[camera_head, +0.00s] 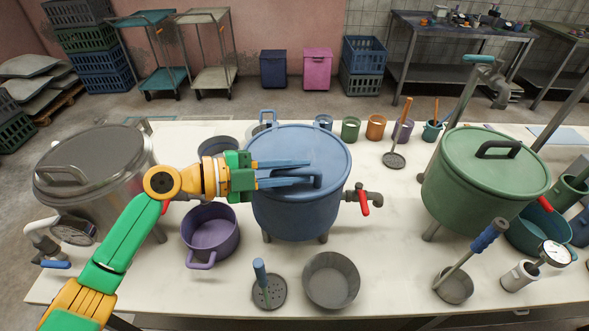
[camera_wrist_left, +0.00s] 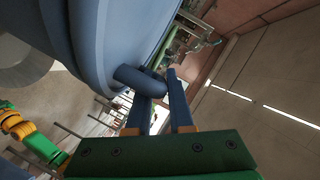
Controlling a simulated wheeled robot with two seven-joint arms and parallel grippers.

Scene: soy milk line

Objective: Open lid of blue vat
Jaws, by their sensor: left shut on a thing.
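The blue vat (camera_head: 298,213) stands on short legs at the middle of the white table. Its blue lid (camera_head: 325,148) lies over the top, and I see no clear gap at the rim. My left gripper (camera_head: 300,172) reaches in from the left, above the lid, and is shut on the lid handle (camera_head: 304,181). In the left wrist view, the handle (camera_wrist_left: 138,79) shows at the two blue fingers of the gripper (camera_wrist_left: 159,82), with the lid's curved surface beside it. The fingers partly hide the handle in the head view. My right gripper is not in view.
A red-handled tap (camera_head: 364,200) juts from the vat's right side. A steel vat (camera_head: 105,185) is left, a green vat (camera_head: 480,185) right. Bare table lies right of the tap.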

